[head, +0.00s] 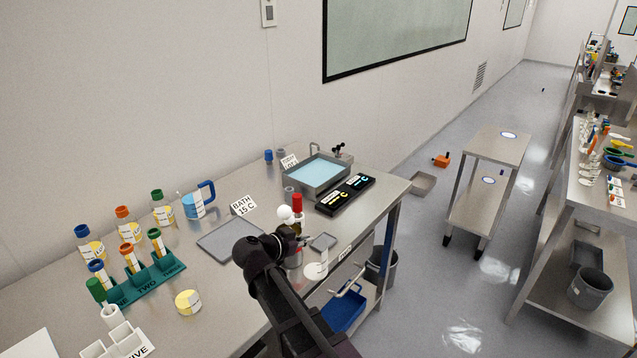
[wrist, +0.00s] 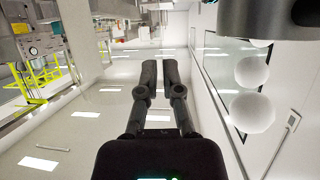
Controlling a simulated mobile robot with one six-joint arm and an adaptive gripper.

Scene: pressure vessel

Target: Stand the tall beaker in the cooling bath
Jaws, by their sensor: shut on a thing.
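The cooling bath is a grey metal basin (head: 343,180) of light blue liquid at the bench's far right end. I cannot pick out the tall beaker for certain. A clear vessel with blue liquid and a blue handle (head: 197,203) stands at the back left of the bench. My gripper (head: 304,239) is over the front of the bench, apart from the bath and nearer to me. In the wrist view, its two dark fingers (wrist: 160,68) are close together. What they hold cannot be made out. A red-topped item (head: 297,203) shows just behind my gripper.
A "BATH 15 C" card (head: 243,205) stands behind a flat grey tray (head: 228,238). A green tube rack (head: 150,281) and capped bottles occupy the left. In the wrist view, white balls (wrist: 251,72) are close on the right.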

